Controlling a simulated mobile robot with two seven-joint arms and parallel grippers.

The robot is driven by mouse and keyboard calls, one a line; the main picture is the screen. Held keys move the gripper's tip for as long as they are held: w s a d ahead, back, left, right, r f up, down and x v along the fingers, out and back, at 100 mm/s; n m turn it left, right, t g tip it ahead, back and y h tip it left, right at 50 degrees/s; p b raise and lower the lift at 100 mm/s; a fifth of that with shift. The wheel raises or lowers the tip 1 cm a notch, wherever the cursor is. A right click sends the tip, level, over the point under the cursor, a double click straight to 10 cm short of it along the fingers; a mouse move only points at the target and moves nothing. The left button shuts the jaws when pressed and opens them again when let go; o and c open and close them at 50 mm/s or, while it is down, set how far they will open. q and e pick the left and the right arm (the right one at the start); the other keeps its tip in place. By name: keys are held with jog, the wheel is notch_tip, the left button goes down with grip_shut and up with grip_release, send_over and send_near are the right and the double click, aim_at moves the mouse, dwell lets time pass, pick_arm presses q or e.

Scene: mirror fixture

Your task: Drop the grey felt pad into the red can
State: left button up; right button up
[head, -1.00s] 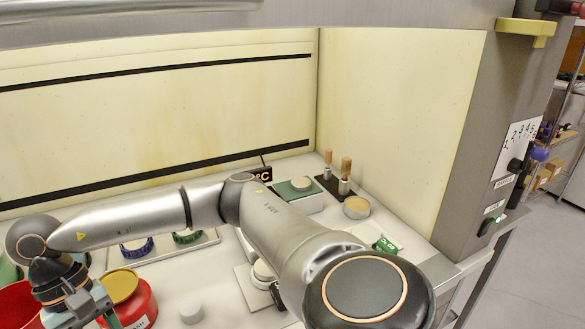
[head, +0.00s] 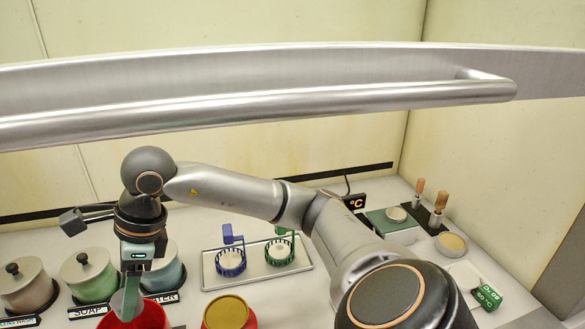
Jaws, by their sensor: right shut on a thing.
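My right gripper (head: 128,300) points down at the lower left of the head view. It is shut on the grey felt pad (head: 117,300), a flat grey disc partly hidden by the green-grey fingers. The open red can (head: 153,316) is directly below and around the fingertips in the picture, cut off by the lower edge. Whether the pad is inside its rim or just above it I cannot tell. My left gripper is not in view.
Lidded brown, green and blue canisters (head: 88,275) stand behind and left of the can. A red container with a gold lid (head: 228,312) stands to its right. A tray (head: 300,262) with blue and green holders lies behind. A metal sash bar (head: 260,105) crosses above.

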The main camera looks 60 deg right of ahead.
jog(key=shift+f+b, duration=0.5)
jog(key=shift+f, duration=0.2)
notch_tip(320, 180, down, 5)
jog(key=b, duration=0.3)
jog(key=shift+r, duration=0.2)
jog(key=o, duration=1.3)
jog(key=shift+r, duration=0.2)
send_near(139, 314)
jog(key=shift+w+d, duration=0.6)
jog(key=shift+d, duration=0.05)
